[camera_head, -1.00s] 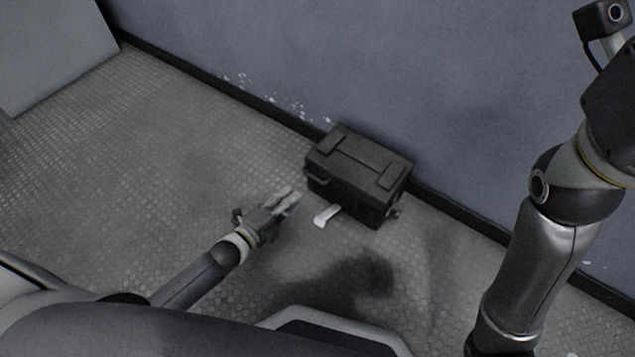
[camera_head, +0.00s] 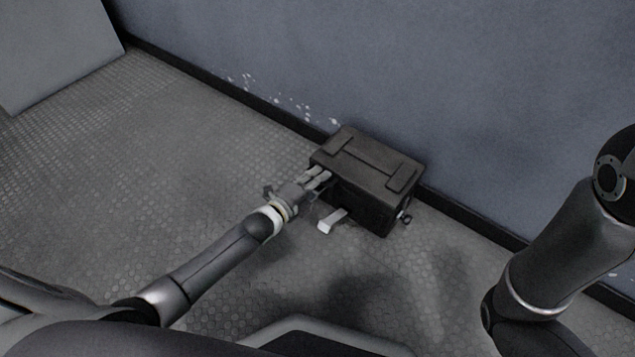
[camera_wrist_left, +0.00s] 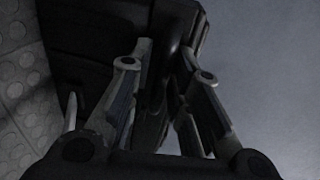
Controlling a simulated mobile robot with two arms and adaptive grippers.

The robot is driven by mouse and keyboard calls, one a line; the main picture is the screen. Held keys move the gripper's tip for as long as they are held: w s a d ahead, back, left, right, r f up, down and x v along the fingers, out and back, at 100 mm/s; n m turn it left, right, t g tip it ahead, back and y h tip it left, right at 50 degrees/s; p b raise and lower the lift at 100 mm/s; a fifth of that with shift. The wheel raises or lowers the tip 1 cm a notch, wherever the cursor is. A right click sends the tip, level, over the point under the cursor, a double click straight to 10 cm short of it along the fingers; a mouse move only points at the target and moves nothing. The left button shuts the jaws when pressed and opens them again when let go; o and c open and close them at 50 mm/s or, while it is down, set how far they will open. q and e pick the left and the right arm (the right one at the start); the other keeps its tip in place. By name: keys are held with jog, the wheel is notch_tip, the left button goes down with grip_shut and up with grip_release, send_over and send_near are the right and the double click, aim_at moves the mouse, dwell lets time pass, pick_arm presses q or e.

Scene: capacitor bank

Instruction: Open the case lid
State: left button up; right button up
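The dark case (camera_head: 366,178) stands on the floor against the wall, and its lid (camera_head: 372,157) is down. My left gripper (camera_head: 326,175) is at the left part of the case's front, near the lid's front edge. The left wrist view shows its two fingers (camera_wrist_left: 166,52) spread apart, with a dark part of the case (camera_wrist_left: 85,30) between and behind them. I cannot tell whether the fingers touch it. My right gripper is outside the views; only part of that arm shows at the right.
A pale angled piece (camera_head: 331,221) sticks out low at the case's front; its attachment is unclear. A small fitting (camera_head: 405,217) shows at the case's right side. The wall (camera_head: 430,80) is close behind the case. The patterned floor (camera_head: 190,150) to the left is clear.

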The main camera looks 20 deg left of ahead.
pick_arm(q)
grip_shut()
dwell(0.4)
